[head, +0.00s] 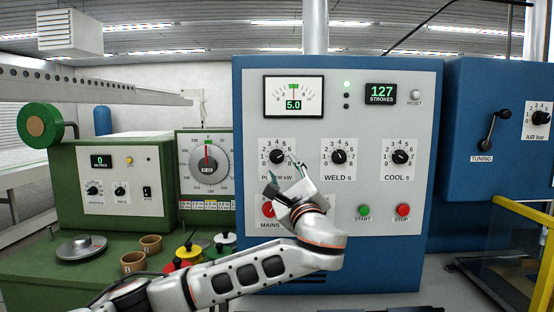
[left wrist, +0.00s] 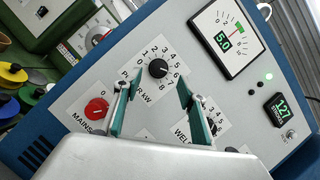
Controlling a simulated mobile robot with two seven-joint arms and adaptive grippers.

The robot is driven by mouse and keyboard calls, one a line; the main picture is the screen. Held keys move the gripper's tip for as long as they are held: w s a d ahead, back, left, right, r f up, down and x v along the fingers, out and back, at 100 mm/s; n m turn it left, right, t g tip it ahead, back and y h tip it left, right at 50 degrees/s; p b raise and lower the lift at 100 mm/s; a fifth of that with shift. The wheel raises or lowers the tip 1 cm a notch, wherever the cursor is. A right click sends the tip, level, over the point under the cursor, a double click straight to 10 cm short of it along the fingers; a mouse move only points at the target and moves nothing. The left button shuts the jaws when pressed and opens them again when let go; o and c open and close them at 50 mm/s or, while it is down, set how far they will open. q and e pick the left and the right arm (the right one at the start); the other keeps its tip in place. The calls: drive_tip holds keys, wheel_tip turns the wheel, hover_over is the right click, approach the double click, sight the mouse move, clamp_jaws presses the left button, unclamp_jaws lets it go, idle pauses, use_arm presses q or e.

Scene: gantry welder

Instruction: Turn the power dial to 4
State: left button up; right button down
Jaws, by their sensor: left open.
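The power dial (head: 277,157) is a black round knob on a white scale plate, on the grey front panel of the blue welder cabinet (head: 437,180). In the left wrist view the power dial (left wrist: 158,68) sits just beyond and between the fingertips, with its numbers around it. Its exact pointer setting is too small to tell. The meter above (head: 293,96) reads 5.0. My left gripper (head: 284,174) is open, just below the dial in the head view; its green-padded fingers (left wrist: 157,85) show no contact with the knob. My right gripper is not in view.
The weld dial (head: 339,157) and cool dial (head: 400,157) lie to the right. The red mains knob (head: 268,209) is below the power dial, partly near my gripper. Start (head: 363,210) and stop (head: 402,210) buttons are lower right. A green bench with loose parts stands left.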

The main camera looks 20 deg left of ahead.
sight(277, 159)
use_arm(q)
drive_tip(key=shift+p+x, duration=0.65)
drive_tip(key=shift+x, duration=2.35)
drive_tip(key=shift+a+f, duration=0.1)
drive_tip(key=shift+c, duration=0.4)
drive_tip(key=c, duration=1)
